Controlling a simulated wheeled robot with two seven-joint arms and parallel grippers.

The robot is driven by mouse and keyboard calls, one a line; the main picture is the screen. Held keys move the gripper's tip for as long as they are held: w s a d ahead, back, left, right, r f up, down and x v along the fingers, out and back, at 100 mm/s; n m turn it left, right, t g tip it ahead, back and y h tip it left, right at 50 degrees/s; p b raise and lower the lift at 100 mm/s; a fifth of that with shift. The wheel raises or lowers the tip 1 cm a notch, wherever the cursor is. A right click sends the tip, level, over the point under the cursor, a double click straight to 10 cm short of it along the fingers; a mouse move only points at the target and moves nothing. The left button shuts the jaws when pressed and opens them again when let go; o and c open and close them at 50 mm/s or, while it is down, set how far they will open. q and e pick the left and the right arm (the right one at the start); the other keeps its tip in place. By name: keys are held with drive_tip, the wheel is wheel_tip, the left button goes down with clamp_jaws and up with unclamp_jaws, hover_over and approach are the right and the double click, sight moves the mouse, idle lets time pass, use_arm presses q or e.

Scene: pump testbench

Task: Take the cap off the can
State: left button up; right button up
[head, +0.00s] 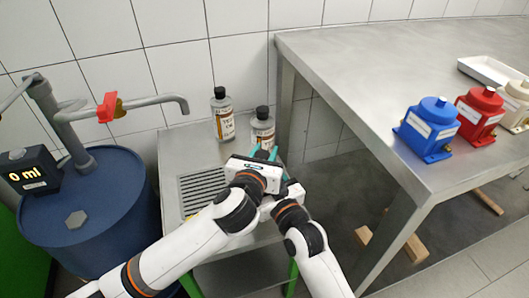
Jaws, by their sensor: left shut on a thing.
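Two grey cans with black caps and printed labels stand on a small steel side table. The rear can (222,118) is upright and free, with its cap (219,92) on. The front can (262,131) also has its black cap (262,112) on. My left gripper (264,153) is shut on the front can, its teal fingers at the can's lower body, which the gripper partly hides. My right gripper (290,190) is just right of and behind the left wrist. Its fingers are hidden, so I cannot tell whether it is open.
A blue drum (85,205) with a pipe, a red-handled valve (108,107) and a "0 ml" display (27,173) stands left. A drain grate (203,188) is on the side table (182,148). A higher steel bench (350,60) at right holds blue (430,128), red and beige pumps.

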use_arm(q)
drive_tip(key=shift+r, duration=0.25)
drive_tip(key=shift+r, duration=0.9)
drive_tip(key=shift+r, duration=2)
use_arm(e)
drive_tip(key=o, duration=1.5)
drive_tip(key=shift+c, duration=0.2)
drive_tip(key=shift+s, duration=0.1)
